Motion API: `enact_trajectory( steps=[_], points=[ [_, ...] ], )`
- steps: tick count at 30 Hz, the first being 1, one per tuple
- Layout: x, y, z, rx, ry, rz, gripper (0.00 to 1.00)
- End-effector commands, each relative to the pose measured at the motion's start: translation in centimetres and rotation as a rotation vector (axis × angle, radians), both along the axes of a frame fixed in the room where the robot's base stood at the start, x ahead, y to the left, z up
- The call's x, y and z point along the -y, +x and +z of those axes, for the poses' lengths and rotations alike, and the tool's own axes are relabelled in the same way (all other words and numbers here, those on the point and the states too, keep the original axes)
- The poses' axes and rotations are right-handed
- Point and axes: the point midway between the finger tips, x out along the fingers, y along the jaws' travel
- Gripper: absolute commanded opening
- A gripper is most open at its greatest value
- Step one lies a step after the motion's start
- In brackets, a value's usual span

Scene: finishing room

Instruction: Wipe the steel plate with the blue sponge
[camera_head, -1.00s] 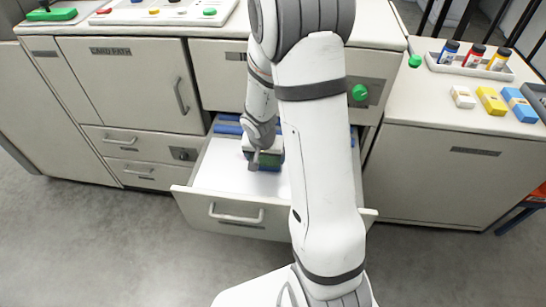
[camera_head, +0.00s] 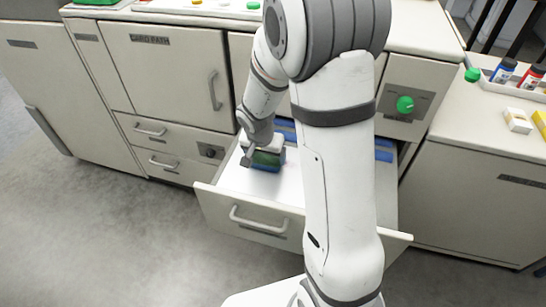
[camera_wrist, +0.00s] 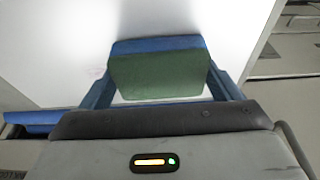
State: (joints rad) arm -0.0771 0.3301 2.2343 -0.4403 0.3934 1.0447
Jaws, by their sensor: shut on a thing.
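My gripper (camera_head: 264,148) reaches down into the open drawer (camera_head: 222,203), near its left side. It is shut on the blue sponge (camera_head: 268,159), which has a dark green face. In the wrist view the sponge (camera_wrist: 158,76) sits squarely between the two blue fingers, over the pale, smooth drawer floor (camera_wrist: 75,40). I cannot tell whether the sponge touches the floor. No steel plate can be made out for sure; my arm hides part of the drawer.
Blue pieces (camera_head: 383,150) lie at the drawer's back. A green knob (camera_head: 405,104) is on the cabinet front. A closed CARD PATH door (camera_head: 165,72) is to the left. Bottles (camera_head: 503,70) and a small box (camera_head: 517,121) stand on the right counter. The floor at left is clear.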

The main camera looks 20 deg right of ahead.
Motion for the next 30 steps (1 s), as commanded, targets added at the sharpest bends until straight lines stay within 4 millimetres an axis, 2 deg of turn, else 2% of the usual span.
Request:
enact_trajectory(
  steps=[4, 7, 24, 30],
  points=[
    [-0.7, 0.2, -0.2, 0.001, -0.001, -0.006, 0.67],
    [-0.5, 0.2, 2.0, 0.004, 0.002, -0.011, 0.67],
    [-0.1, 0.1, 6.9, 0.001, 0.001, -0.018, 0.67],
    [-0.1, 0.1, 7.7, 0.0, 0.002, -0.019, 0.67]
  ],
)
